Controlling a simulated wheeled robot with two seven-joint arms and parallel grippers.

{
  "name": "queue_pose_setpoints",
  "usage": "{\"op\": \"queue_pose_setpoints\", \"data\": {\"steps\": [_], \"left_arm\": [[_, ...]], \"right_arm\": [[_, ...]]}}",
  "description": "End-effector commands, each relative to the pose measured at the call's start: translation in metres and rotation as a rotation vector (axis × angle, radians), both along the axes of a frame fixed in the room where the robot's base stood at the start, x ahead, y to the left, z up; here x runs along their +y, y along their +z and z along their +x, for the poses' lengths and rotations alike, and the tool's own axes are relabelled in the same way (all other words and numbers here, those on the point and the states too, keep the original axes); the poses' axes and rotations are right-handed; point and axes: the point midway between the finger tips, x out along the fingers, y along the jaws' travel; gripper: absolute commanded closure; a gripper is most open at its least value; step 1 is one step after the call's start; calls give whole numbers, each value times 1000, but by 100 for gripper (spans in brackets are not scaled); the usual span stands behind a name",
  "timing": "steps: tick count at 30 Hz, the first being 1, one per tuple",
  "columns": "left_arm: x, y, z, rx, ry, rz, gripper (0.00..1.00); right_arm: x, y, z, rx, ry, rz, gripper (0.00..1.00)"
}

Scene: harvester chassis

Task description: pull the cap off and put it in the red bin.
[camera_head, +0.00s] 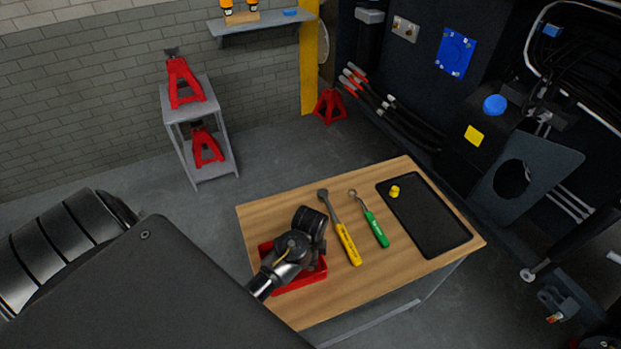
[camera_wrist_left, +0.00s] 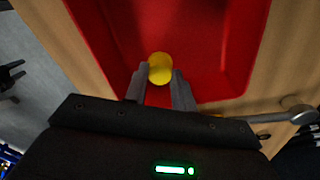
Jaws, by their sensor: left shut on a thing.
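My left gripper (camera_wrist_left: 160,72) is shut on a small round yellow cap (camera_wrist_left: 161,66). It holds the cap over the inside of the red bin (camera_wrist_left: 205,35); how high above the bin floor I cannot tell. In the head view the red bin (camera_head: 306,279) lies on the left part of the wooden table. My left wrist is above it and hides the fingers and the cap. My right gripper is not in the head view.
On the wooden table (camera_head: 297,203), right of the bin, lie a yellow-handled wrench (camera_head: 346,242) and a green-handled tool (camera_head: 376,230). A black tray (camera_head: 432,220) holds another small yellow piece (camera_head: 395,191). The dark chassis (camera_head: 420,75) stands behind. A grey shelf stand (camera_head: 200,105) with red jack stands is at the left.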

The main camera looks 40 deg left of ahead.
Motion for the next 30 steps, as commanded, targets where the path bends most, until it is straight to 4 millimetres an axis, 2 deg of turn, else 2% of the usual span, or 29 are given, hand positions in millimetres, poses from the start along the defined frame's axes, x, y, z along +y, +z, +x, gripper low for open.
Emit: {"op": "queue_pose_setpoints", "data": {"steps": [5,6,12,20,23,26,30], "left_arm": [[0,0,0,0,0,0,87],[0,0,0,0,0,0,73],[0,0,0,1,0,-1,49],[0,1,0,0,0,0,49],[0,7,0,0,0,0,49],[0,21,1,-4,-1,0,49],[0,50,2,-6,-1,0,49]], "right_arm": [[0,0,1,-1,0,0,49],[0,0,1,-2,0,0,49],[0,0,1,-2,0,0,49],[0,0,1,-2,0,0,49],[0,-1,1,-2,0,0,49],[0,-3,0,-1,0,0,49],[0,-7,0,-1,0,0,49]]}}
